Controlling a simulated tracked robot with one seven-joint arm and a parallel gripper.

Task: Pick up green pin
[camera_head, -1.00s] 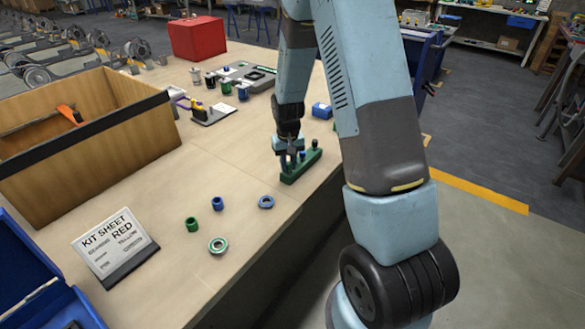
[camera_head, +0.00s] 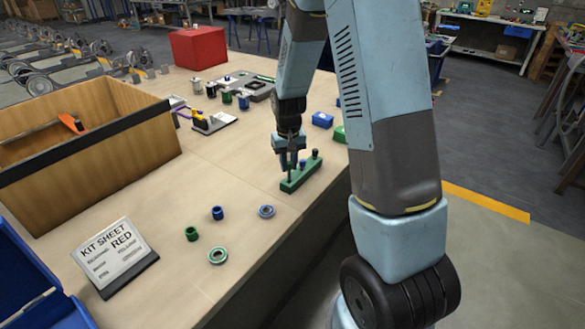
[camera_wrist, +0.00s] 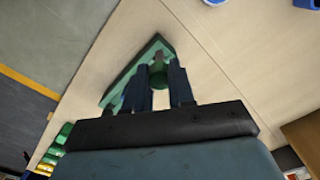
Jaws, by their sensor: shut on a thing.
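A green block-shaped holder (camera_head: 312,171) sits near the table's right edge, with a few small pins standing in it, including a blue pin (camera_head: 302,163) and a dark pin (camera_head: 315,153). My gripper (camera_head: 289,171) points down over the near-left part of the holder. In the wrist view, the green pin (camera_wrist: 158,77) shows between the two fingers of my gripper (camera_wrist: 157,80), which are shut on it. The holder (camera_wrist: 150,50) lies just beyond and below. The pin's lower end is hidden, so I cannot tell whether it is still seated.
A wooden bin (camera_head: 150,150) and a kit sheet (camera_head: 113,255) stand left. A blue block (camera_head: 322,120) is behind the holder.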

